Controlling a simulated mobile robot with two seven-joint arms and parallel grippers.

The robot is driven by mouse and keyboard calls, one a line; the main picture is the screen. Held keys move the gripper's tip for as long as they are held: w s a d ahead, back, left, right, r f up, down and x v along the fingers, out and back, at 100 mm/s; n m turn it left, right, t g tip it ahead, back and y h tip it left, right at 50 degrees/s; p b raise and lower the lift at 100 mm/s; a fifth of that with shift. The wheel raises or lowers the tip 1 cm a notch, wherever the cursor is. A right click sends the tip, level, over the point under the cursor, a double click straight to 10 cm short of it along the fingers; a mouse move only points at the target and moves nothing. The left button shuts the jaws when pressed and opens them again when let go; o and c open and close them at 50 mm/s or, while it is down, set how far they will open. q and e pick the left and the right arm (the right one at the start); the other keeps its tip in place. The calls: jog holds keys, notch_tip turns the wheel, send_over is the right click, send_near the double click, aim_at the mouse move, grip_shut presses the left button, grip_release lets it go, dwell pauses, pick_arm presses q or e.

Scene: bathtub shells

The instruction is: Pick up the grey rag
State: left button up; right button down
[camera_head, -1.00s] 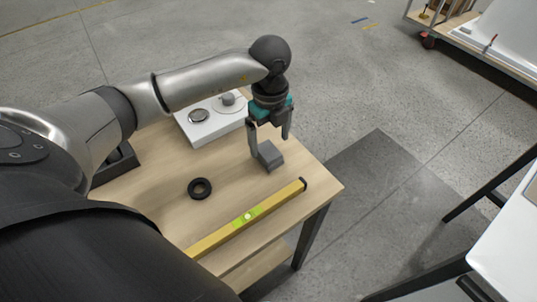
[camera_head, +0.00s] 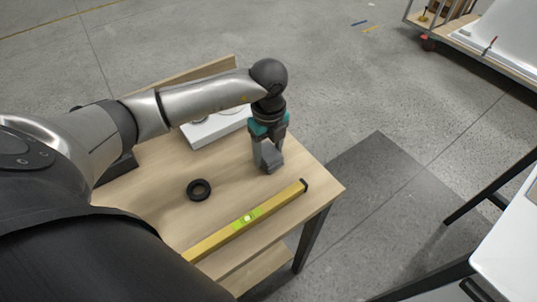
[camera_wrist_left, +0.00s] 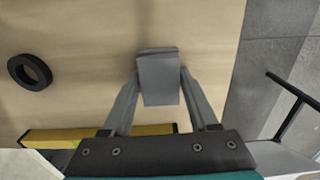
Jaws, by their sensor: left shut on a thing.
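The grey rag (camera_head: 272,158) is a small grey folded block on the wooden table (camera_head: 225,185), near its right part. My left gripper (camera_head: 267,154) comes down on it from above and is shut on it. In the left wrist view the grey rag (camera_wrist_left: 159,82) sits between the two fingertips of my left gripper (camera_wrist_left: 160,76). The fingers partly cover the rag in the head view. I cannot tell whether it is still touching the table. My right gripper is not in view.
A yellow spirit level (camera_head: 247,218) lies along the table's front edge. A black ring (camera_head: 199,190) lies left of the rag. A white tray (camera_head: 212,128) is behind, partly hidden by my left arm. Another white-topped table (camera_head: 510,245) stands at the right.

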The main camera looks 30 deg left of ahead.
aim_at(269, 152)
pick_arm(q)
jog(key=c, duration=0.7)
jog(key=shift+r, duration=0.1)
notch_tip(269, 152, up, 20)
jog(key=p, duration=0.3)
jog(key=shift+p, duration=0.3)
jog(key=o, duration=0.9)
jog(key=shift+c, duration=0.2)
jog(key=c, duration=0.7)
